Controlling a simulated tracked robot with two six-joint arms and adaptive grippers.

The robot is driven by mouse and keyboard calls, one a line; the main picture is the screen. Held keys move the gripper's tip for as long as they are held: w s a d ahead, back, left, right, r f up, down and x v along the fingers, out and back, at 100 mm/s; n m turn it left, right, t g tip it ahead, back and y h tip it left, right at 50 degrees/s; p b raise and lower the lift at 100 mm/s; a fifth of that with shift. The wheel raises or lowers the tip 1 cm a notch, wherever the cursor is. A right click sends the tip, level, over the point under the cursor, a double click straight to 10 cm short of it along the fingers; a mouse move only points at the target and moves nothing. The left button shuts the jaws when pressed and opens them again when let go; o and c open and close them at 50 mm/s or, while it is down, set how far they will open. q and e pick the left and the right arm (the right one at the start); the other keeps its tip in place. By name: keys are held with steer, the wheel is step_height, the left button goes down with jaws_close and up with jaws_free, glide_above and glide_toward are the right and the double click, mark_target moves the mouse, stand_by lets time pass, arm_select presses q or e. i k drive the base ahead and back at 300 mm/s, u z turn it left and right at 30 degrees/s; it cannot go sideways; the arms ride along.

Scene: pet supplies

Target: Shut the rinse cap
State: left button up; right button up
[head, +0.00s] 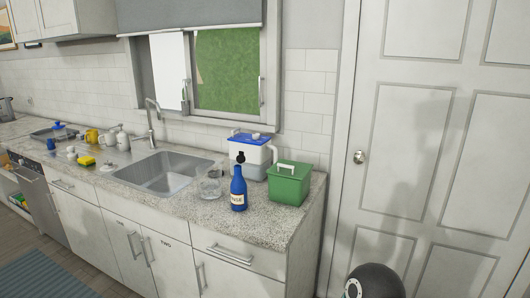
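A blue bottle (238,188) with a pale label stands upright on the counter, right of the sink in the head view. The label's lettering looks like "RINSE" but is small. A black cap (240,157) shows at the top of its neck. It seems to stick up above the neck, but it is too small to tell for sure whether it is open or shut. Neither of my grippers is in view, and nothing is touching the bottle.
A green lidded box (289,187) stands close to the bottle's right. A blue-lidded container (251,158) is behind it and a clear glass jar (208,185) to its left. The sink (170,173) is farther left. The counter's front edge is clear before the bottle.

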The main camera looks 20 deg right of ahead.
mark_target(240, 158)
steer(key=u, duration=0.2)
steer(key=i, duration=0.9)
steer(key=z, duration=0.1)
